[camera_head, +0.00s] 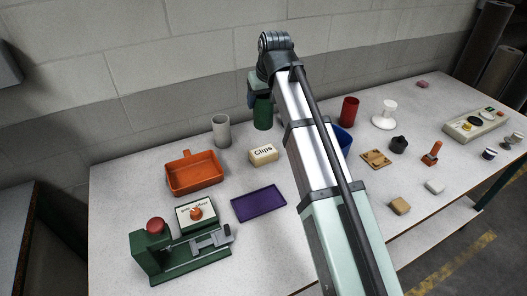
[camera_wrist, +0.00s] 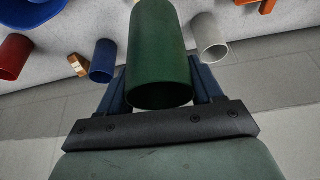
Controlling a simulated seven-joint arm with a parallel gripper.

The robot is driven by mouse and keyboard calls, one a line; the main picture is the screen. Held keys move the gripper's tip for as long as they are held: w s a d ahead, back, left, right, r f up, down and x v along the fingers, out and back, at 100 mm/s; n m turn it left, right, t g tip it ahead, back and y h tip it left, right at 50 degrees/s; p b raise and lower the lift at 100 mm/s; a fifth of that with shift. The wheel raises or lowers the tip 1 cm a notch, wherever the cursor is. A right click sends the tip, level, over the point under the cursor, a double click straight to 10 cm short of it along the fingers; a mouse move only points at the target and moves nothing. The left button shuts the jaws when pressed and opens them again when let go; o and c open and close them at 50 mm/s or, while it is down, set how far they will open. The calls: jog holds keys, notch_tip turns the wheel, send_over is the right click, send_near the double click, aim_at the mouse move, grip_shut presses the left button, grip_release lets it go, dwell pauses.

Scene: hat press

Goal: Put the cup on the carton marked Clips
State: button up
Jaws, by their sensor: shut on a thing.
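My gripper (camera_wrist: 160,85) is shut on a green cup (camera_wrist: 160,50), with a blue finger on either side of it. The same green cup (camera_head: 263,113) shows in the head view near the back of the table, partly hidden by my gripper. I cannot tell whether its base touches the table. The cream carton marked Clips (camera_head: 263,154) lies on the table in front of the green cup, with a clear top.
A grey cup (camera_head: 221,131) stands to the left and a red cup (camera_head: 348,111) to the right. A small blue cup (camera_wrist: 103,60) shows in the wrist view. An orange tray (camera_head: 194,174), purple tray (camera_head: 258,204) and green press (camera_head: 165,255) are nearer the front.

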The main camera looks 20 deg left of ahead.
aim_at(267, 114)
jog(key=shift+s+d+f, duration=0.15)
jog(key=shift+s, duration=0.15)
jog(key=shift+f+n, duration=0.3)
jog(key=shift+f, duration=4.7)
jog(key=o, duration=1.1)
jog(key=shift+f, duration=0.15)
jog(key=v, duration=1.2)
jog(key=shift+w, duration=0.15)
